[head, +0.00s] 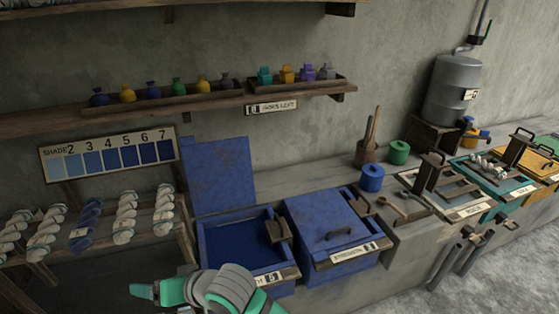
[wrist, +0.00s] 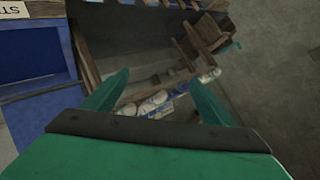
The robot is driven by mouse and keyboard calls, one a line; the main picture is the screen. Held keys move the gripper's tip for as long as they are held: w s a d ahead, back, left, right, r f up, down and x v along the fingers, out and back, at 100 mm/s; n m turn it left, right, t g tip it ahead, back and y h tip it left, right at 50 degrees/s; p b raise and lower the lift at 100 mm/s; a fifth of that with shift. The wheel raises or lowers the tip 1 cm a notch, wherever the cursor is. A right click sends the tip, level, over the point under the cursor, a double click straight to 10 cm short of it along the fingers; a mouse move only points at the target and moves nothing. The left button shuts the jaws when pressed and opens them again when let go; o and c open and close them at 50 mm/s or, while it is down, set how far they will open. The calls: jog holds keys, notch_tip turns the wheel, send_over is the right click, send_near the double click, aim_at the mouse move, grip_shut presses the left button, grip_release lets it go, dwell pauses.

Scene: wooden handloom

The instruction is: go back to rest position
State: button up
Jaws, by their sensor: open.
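My gripper (wrist: 152,98) is open in the wrist view, with its two green fingers spread and nothing between them. Beyond the fingers, the wrist view shows a wooden rack and white and blue yarn skeins (wrist: 155,103) lower down, apart from the fingers. In the head view my green and grey gripper (head: 143,291) is at the bottom, pointing left, in front of the open blue vat (head: 210,268). The fingertips look small there.
A closed blue vat (head: 335,232) stands right of the open one, whose lid (head: 218,175) is raised. Skeins hang on a rack (head: 188,240) at left. A shelf (head: 215,103) holds small bottles. Trays and a grey tank (head: 453,90) are at right. Floor (head: 480,285) is clear at lower right.

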jog(key=w+a+r+m+t+y, duration=0.1)
jog(key=w+r+m+t+y, duration=0.3)
jog(key=r+t, duration=0.6)
jog(key=s+d+f+m+t+h, duration=0.2)
jog(key=s+d+f+m+h, duration=0.3)
jog(key=d+f, duration=0.3)
jog(key=s+d+f+m+t+h, duration=0.1)
jog(key=s+d+f+m+h, duration=0.2)
jog(key=s+d+f+h, duration=0.35)
jog(key=s+d+f+n+g+h, duration=0.1)
jog(key=s+d+f+n, duration=0.2)
jog(key=s+d, duration=0.4)
jog(key=s+d+f+n+g+h, duration=0.1)
jog(key=s+d+f, duration=0.4)
jog(key=s, duration=0.8)
jog(key=d+n+h, duration=0.1)
jog(key=d+n, duration=0.1)
jog(key=shift+s+d+f+n, duration=0.3)
jog(key=shift+f+n, duration=0.05)
jog(key=shift+n, duration=0.05)
